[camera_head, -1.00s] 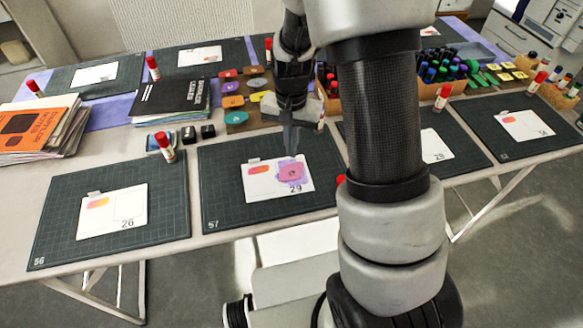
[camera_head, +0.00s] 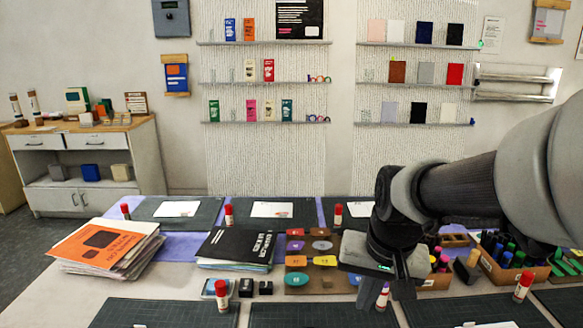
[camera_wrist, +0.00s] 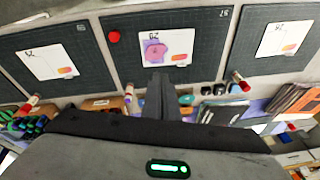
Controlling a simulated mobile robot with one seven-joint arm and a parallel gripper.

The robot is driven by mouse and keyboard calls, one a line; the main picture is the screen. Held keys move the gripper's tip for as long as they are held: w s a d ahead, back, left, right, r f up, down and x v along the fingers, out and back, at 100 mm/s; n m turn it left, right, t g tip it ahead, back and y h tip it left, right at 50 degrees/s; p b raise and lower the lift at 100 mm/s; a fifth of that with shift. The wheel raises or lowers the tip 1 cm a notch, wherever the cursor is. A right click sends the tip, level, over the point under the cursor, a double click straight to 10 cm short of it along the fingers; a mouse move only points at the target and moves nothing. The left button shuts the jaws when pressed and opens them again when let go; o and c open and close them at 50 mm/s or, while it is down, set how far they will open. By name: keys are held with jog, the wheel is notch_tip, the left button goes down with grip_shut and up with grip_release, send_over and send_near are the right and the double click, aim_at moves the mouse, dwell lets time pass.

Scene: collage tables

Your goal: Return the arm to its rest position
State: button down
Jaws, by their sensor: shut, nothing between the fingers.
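My arm reaches in from the right in the head view. In the wrist view, below the gripper, a white card (camera_wrist: 181,37) with a pink piece (camera_wrist: 155,50) on a purple smear lies on a dark mat (camera_wrist: 115,75).
A black-covered stack (camera_head: 237,246) and an orange-topped stack (camera_head: 105,247) lie left of my gripper. A tray of coloured pieces (camera_head: 297,282) is close beside it. Marker holders (camera_head: 505,275) stand to the right. Several glue sticks (camera_head: 222,295) stand on the table. Shelves hang beyond.

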jog(key=s+r+n+t, duration=0.3)
jog(key=s+r, duration=0.4)
jog(key=s, duration=0.3)
notch_tip(320, 180, up, 13)
jog(key=p, duration=1.3)
jog(key=shift+s+d, duration=0.2)
jog(key=shift+d, duration=0.05)
jog(key=shift+d, duration=0.1)
